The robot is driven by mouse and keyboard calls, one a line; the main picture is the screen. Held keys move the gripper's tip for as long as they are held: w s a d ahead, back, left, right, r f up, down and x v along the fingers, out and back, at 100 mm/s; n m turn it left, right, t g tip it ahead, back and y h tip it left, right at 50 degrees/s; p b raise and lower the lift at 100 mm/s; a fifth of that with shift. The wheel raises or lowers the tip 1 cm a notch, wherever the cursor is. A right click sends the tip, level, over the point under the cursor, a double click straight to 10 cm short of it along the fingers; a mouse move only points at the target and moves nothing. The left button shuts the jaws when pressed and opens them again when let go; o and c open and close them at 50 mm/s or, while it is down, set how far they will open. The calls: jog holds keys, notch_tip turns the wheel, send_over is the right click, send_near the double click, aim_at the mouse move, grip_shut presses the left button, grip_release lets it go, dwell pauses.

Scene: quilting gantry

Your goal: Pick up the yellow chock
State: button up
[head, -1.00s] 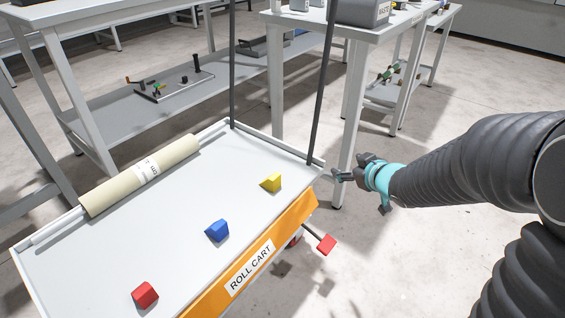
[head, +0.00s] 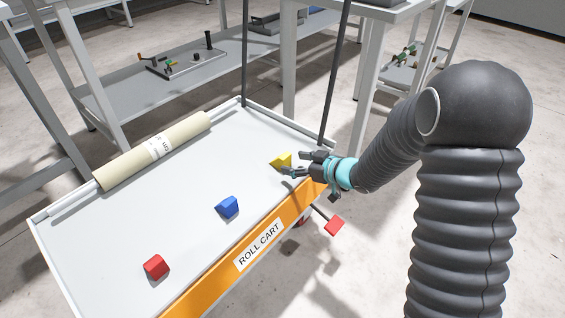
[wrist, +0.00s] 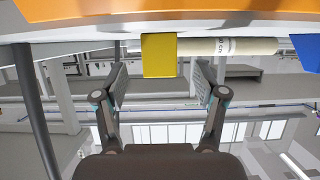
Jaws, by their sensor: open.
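The yellow chock (head: 281,160) is a small wedge on the white top of the roll cart (head: 190,235), near its right end. My gripper (head: 296,163) is just to the right of the chock in the head view, over the cart's orange front edge. Its fingers point toward the chock and partly overlap it. In the wrist view, the yellow chock (wrist: 159,55) appears ahead, between the two spread fingertips (wrist: 162,80). The gripper is open and empty. I cannot tell whether a finger touches the chock.
A blue chock (head: 228,207) and a red chock (head: 156,266) sit farther left on the cart. A cream roll (head: 150,150) lies along the back edge. A dark upright post (head: 334,80) rises near the cart's right end. A red pedal (head: 334,226) sticks out below the front.

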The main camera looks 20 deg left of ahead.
aim_at(288, 161)
jog(key=shift+b+x, duration=0.5)
jog(key=shift+x, duration=2.5)
jog(key=shift+d, duration=0.1)
jog(key=c, duration=1.3)
